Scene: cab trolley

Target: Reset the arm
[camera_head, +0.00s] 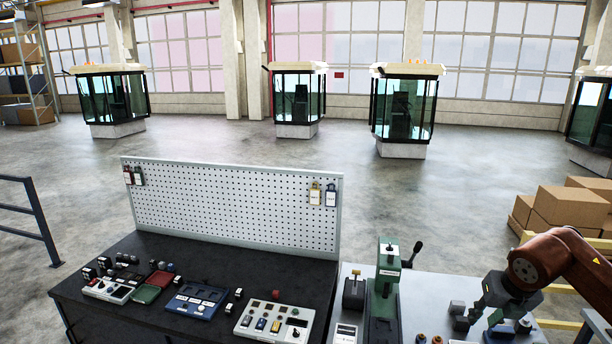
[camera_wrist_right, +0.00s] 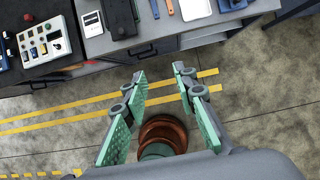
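My right arm (camera_head: 555,258), dark red-brown, reaches in from the right edge in the head view. My right gripper (camera_head: 495,318) hangs over or near the right end of the grey bench; its exact height there is hard to tell. In the right wrist view the right gripper (camera_wrist_right: 161,75) has its two green-padded fingers well apart, with nothing between the tips. A reddish-brown round part shows low between the fingers, probably my own body. My left arm and gripper are not in view.
A black table (camera_head: 140,248) carries control boxes, trays and a pegboard (camera_head: 235,207). A grey bench (camera_head: 425,290) beside it holds a green press (camera_head: 385,285) with a lever. Cardboard boxes (camera_head: 568,205) stand at the right. Open floor lies behind, before glass cabs (camera_head: 403,105).

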